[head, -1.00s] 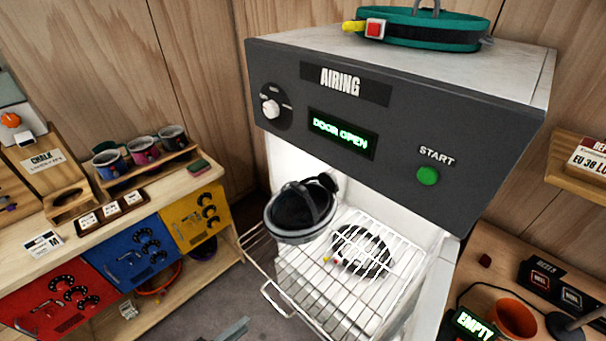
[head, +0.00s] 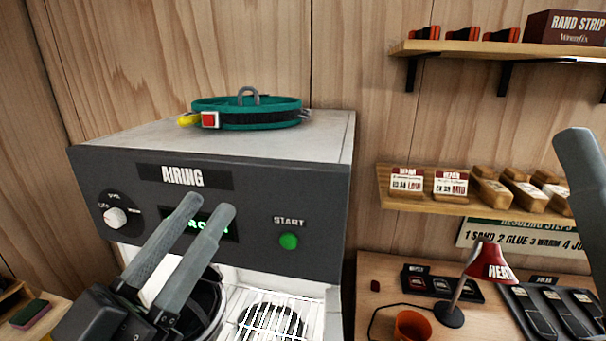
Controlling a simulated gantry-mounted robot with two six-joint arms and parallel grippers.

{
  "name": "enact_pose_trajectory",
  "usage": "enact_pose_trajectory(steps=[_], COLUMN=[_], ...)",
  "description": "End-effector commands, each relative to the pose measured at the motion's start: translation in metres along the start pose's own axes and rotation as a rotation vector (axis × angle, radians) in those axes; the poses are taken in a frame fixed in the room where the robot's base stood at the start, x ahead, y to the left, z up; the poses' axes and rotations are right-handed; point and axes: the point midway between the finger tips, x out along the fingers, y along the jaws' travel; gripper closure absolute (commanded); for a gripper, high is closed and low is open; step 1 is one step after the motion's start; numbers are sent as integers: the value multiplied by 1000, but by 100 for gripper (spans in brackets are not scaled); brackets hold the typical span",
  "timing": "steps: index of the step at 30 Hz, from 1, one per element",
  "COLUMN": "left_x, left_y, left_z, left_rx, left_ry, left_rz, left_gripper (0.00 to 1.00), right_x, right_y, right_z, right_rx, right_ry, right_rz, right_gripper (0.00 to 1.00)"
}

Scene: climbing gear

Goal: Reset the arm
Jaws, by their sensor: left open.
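My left gripper (head: 206,207) rises from the bottom left in the head view, its two long grey fingers pointing up in front of the airing cabinet (head: 250,185). It is open, with a narrow gap between the fingers and nothing seen in it. It covers much of the green display. One grey finger of my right gripper (head: 582,170) shows at the right edge; the rest is out of frame, so its opening cannot be told.
A dark item with a grey rim (head: 206,303) sits at the cabinet opening, partly behind my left gripper. Another lies by the wire rack (head: 245,325). A teal belt (head: 250,105) lies on top. A red lamp (head: 487,263) and orange cup (head: 412,326) stand on the right bench.

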Motion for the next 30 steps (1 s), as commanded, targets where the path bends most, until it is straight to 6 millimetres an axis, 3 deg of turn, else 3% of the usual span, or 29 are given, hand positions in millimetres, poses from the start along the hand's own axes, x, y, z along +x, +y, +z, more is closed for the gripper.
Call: enact_pose_trajectory(steps=[1, 3, 6, 7, 9, 14, 19, 24, 30], left_x=[-2, -14, -46, -50, -23, 8, 46, 70, 73], left_y=[5, 0, -22, -31, -30, -30, -30, -30, -30], left_z=[-39, -84, -128, -131, -171, -223, -290, -332, -337], left_rx=[66, 151, 262, 264, 258, 258, 258, 258, 258], left_ry=[89, 196, 314, 326, 316, 313, 311, 309, 309], left_rz=[-32, -113, -287, -335, -319, -319, -319, -319, -319], left_gripper=[58, 58, 58, 58, 58, 58, 58, 58, 58], right_x=[0, 0, 0, 0, 36, 81, 138, 174, 178], right_y=[0, 0, 0, 0, 0, 0, 0, 1, 1], right_z=[0, 0, 0, 0, -33, -75, -128, -160, -164], right_rx=[0, 0, 0, 0, 0, 0, 0, 0, 0], right_ry=[0, 0, 0, 0, -2, 1, 0, 1, 0], right_rz=[0, 0, 0, 0, 0, 0, 0, 0, 0], right_gripper=[50, 50, 50, 50, 50, 50, 50, 50, 50])
